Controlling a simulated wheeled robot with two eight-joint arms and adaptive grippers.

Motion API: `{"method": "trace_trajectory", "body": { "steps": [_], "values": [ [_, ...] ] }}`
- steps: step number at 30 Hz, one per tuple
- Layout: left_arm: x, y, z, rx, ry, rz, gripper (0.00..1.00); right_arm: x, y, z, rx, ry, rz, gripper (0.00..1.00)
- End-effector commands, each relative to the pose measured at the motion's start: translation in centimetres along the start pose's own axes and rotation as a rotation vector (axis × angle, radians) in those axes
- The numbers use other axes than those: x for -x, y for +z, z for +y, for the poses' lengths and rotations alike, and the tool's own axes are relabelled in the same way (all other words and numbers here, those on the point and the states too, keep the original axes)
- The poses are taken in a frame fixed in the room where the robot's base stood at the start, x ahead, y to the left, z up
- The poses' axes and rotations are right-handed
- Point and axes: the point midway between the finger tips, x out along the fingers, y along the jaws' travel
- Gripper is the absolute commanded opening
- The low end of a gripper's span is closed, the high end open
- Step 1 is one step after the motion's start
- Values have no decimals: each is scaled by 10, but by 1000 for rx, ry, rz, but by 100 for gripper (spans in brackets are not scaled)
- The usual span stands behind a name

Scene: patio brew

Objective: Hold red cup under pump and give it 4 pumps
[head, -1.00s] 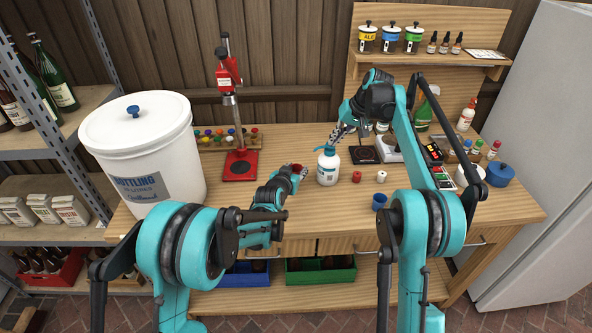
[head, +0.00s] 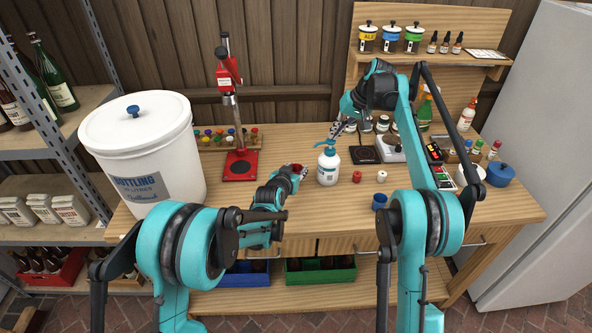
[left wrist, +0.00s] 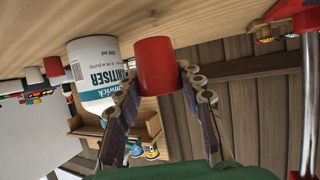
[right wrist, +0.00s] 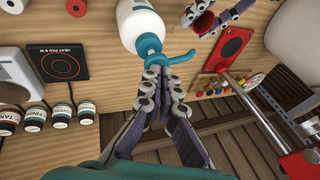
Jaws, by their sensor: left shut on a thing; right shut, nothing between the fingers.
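The red cup (left wrist: 155,66) is held between the fingers of my left gripper (left wrist: 165,100), beside the sanitiser bottle. In the head view, the cup (head: 297,168) is just left of the white pump bottle (head: 327,172), which stands on the bench. The bottle's teal pump head (head: 328,151) is up, its spout pointing left, toward the cup's side. My right gripper (head: 338,130) is shut and empty, just above and behind the pump head. The right wrist view shows its closed fingertips (right wrist: 165,75) close to the pump head (right wrist: 150,46); I cannot tell whether they touch.
A red capper stand (head: 240,165) and a large white bucket (head: 145,150) are to the left. A red cap (head: 357,176), a white cap (head: 381,176) and a blue cup (head: 379,201) lie right of the bottle. A black heat pad (right wrist: 58,63) is behind it.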

Motion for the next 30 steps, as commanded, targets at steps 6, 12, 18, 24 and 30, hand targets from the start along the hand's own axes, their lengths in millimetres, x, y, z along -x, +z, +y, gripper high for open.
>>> {"method": "trace_trajectory", "body": {
  "steps": [6, 12, 18, 24, 30],
  "values": [
    [0, 0, 0, 0, 0, 0, 24, -1, 0, 0, 0, 0, 0, 0],
    [0, 0, 0, 0, 0, 0, 24, -6, 2, 2, 0, 0, 0, 0],
    [0, 0, 0, 0, 0, 0, 24, -12, 3, 5, 0, 0, 0, 0],
    [0, 0, 0, 0, 0, 0, 24, -17, 5, 6, 0, 0, 0, 0],
    [0, 0, 0, 0, 0, 0, 24, -22, 6, 8, 0, 0, -1, 0]
  ]
}}
